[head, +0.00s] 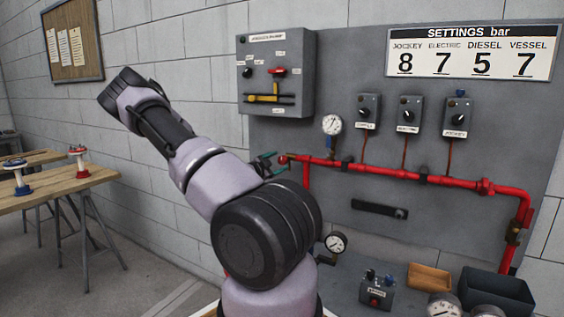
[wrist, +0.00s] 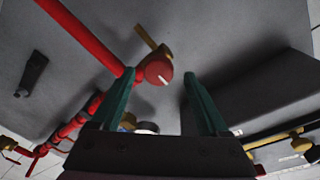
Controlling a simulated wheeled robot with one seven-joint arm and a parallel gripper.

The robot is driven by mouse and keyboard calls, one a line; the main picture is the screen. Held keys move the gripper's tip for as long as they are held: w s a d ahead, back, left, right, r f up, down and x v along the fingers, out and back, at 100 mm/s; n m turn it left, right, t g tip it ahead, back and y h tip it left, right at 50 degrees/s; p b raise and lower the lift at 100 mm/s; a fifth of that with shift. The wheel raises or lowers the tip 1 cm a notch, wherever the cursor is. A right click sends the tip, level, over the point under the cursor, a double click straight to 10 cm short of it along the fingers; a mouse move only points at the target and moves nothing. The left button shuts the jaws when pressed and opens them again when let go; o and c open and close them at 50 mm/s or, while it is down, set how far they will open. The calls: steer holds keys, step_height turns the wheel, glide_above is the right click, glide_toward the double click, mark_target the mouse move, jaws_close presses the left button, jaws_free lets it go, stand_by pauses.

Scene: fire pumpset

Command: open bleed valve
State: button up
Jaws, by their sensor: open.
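The bleed valve shows in the wrist view as a round red knob (wrist: 158,70) with a white mark, on a brass fitting at the end of the red pipe (wrist: 90,38). In the head view the small red knob (head: 283,159) sits at the left end of the horizontal pipe. My gripper (wrist: 160,76) has two teal fingers spread apart, with the knob between the tips in the picture. I cannot tell whether either finger touches it. In the head view my gripper (head: 271,161) is beside the knob, partly hidden by my arm.
A pressure gauge (head: 332,124) is just above the pipe. Several grey switch boxes and a control box (head: 276,72) are on the panel. A wooden bench (head: 60,186) is at left.

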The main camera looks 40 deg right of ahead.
mark_target(281, 161)
steer(key=shift+w+d, duration=0.15)
steer(key=shift+d, duration=0.7)
steer(key=shift+w+d, duration=0.1)
steer(key=shift+d, duration=0.75)
jaws_close()
